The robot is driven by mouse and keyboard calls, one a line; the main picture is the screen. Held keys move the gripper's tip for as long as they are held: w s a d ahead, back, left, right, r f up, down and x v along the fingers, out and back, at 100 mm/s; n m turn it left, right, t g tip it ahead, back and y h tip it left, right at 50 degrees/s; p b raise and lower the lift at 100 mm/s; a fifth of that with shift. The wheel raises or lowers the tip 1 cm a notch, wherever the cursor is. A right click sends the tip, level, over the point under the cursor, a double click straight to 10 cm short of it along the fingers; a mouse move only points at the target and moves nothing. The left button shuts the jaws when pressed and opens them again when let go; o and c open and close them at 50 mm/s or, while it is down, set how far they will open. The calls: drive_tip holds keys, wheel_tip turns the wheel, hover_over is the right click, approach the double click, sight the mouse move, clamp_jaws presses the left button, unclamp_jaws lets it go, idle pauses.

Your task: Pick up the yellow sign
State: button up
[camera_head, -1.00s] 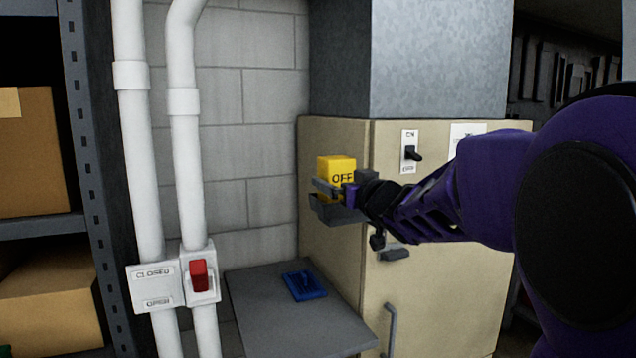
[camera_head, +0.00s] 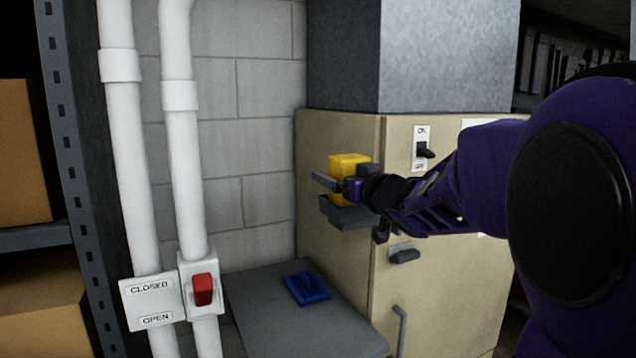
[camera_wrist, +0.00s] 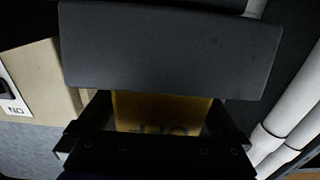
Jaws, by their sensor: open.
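The yellow sign (camera_head: 347,166) is a small block beside the left side of the beige cabinet, above a small dark grey ledge (camera_head: 350,217). My gripper (camera_head: 338,186) is in front of the sign, open, with a finger on either side of it. In the wrist view the sign (camera_wrist: 160,108) shows between my two fingers, with part of its dark lettering in sight. My gripper hides the sign's lower part in the head view. I cannot tell whether the fingers touch it.
The beige cabinet (camera_head: 440,285) has an ON/OFF switch (camera_head: 422,150) and a handle. A grey table (camera_head: 260,310) below holds a blue item (camera_head: 306,288). White pipes (camera_head: 128,180) with a red-lever valve (camera_head: 203,289) stand at the left, next to a shelf with boxes (camera_head: 22,150).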

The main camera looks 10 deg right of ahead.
drive_tip(key=shift+s, duration=0.1)
drive_tip(key=shift+c, duration=0.2)
drive_tip(key=c, duration=1.2)
drive_tip(key=shift+r, duration=0.15)
